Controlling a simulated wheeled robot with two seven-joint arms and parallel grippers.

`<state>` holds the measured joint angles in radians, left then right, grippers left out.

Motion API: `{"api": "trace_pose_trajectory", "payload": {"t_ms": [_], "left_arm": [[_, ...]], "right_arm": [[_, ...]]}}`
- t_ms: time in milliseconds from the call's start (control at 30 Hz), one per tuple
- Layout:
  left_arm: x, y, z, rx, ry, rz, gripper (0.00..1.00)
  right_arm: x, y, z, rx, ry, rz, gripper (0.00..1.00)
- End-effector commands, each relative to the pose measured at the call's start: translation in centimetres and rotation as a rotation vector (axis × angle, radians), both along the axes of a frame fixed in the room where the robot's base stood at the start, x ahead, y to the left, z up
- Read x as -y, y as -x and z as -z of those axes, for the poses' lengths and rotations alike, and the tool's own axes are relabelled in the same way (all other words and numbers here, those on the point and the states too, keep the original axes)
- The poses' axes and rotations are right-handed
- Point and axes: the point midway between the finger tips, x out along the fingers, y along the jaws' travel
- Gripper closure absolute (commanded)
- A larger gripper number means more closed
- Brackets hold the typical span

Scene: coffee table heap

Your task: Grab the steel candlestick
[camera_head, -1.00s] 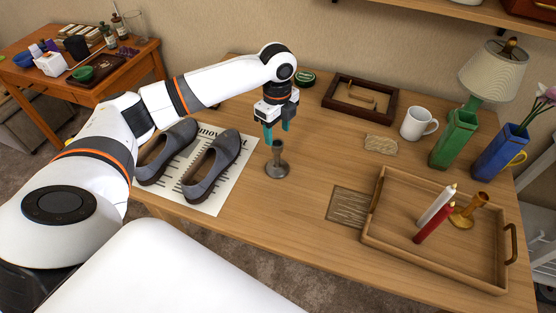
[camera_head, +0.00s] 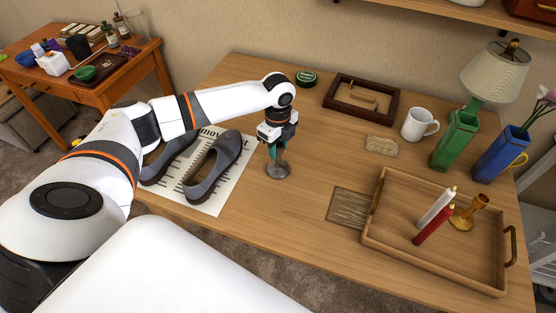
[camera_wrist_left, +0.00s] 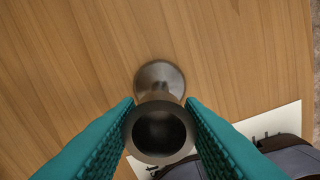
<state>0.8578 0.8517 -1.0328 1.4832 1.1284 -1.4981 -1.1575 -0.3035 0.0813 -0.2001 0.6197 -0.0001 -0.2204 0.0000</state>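The steel candlestick (camera_head: 279,171) stands upright on the wooden coffee table, right of the newspaper sheet. In the left wrist view the candlestick (camera_wrist_left: 160,78) shows from above, its dark round socket near the camera and its base beyond. My left gripper (camera_head: 277,152) points down over the candlestick with its teal fingers on either side of the upper part. In the left wrist view the fingers stand apart, one on each side of the socket, close to its rim. I cannot tell for certain whether they touch it. My right gripper is not in view.
Grey shoes (camera_head: 212,165) lie on a newspaper sheet (camera_head: 237,181) just left of the candlestick. A wooden tray (camera_head: 384,234) with a white candle, a red candle and a brass candlestick (camera_head: 464,221) is at the right. A white mug (camera_head: 416,124) and vases stand behind it.

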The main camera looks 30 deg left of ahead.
Motion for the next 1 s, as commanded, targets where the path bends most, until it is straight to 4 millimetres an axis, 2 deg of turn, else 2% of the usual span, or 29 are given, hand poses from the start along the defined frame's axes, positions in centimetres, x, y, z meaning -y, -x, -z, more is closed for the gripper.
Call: {"api": "trace_pose_trajectory", "payload": {"t_ms": [33,200,600,667,1000], "left_arm": [[0.0,0.0,0.0,0.0,0.0,0.0,0.74],[0.0,0.0,0.0,0.0,0.0,0.0,1.0],[0.0,-0.1,-0.7,0.002,0.0,0.0,1.0],[0.0,-0.1,-1.5,0.004,0.001,0.001,1.0],[0.0,-0.1,-8.1,0.005,0.002,0.0,1.0]], "right_arm": [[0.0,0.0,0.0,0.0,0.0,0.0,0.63],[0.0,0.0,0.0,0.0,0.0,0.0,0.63],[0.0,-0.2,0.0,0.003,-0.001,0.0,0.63],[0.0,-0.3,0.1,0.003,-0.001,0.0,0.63],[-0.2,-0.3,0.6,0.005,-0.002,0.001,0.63]]}}
